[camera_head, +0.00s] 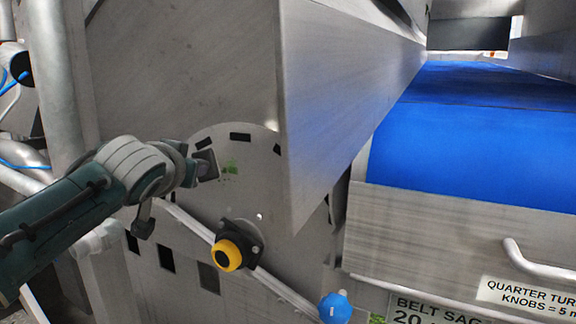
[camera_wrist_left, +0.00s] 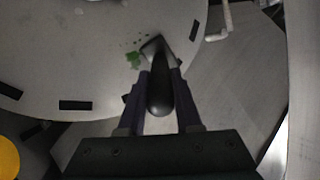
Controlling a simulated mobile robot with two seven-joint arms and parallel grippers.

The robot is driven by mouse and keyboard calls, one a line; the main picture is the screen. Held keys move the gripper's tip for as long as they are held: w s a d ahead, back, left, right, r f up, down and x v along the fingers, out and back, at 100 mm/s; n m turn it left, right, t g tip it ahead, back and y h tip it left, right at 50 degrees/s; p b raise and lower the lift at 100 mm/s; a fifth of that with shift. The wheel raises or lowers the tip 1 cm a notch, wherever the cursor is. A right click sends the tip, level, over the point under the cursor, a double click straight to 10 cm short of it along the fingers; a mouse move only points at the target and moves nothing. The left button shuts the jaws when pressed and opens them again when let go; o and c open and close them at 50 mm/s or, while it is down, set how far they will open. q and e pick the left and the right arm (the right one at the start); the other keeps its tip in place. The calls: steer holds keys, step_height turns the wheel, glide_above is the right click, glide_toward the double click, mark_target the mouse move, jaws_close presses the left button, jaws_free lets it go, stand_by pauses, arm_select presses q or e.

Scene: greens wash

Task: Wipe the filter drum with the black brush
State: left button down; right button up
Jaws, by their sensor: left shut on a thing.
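The filter drum (camera_head: 250,175) is a round grey disc with black slots near its rim; it fills the upper left of the left wrist view (camera_wrist_left: 75,55). My left gripper (camera_head: 192,172) is shut on the black brush (camera_wrist_left: 158,92), with the handle between its fingers. The brush head (camera_head: 207,163) is at the drum face, left of a green patch (camera_head: 231,167). The green bits (camera_wrist_left: 134,59) and small dark specks lie beside the brush head in the wrist view. I cannot tell whether the brush touches the drum. My right gripper is not in view.
A yellow and black knob (camera_head: 228,254) sits below the drum on a slanting metal bar. A blue ball knob (camera_head: 335,308) is lower right. A large steel panel (camera_head: 325,110) juts out right of the drum, beside a blue belt (camera_head: 470,140).

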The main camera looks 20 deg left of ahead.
arm_select(q)
steer(key=d, duration=0.7)
steer(key=shift+s, duration=0.25)
steer(key=shift+r, duration=0.1)
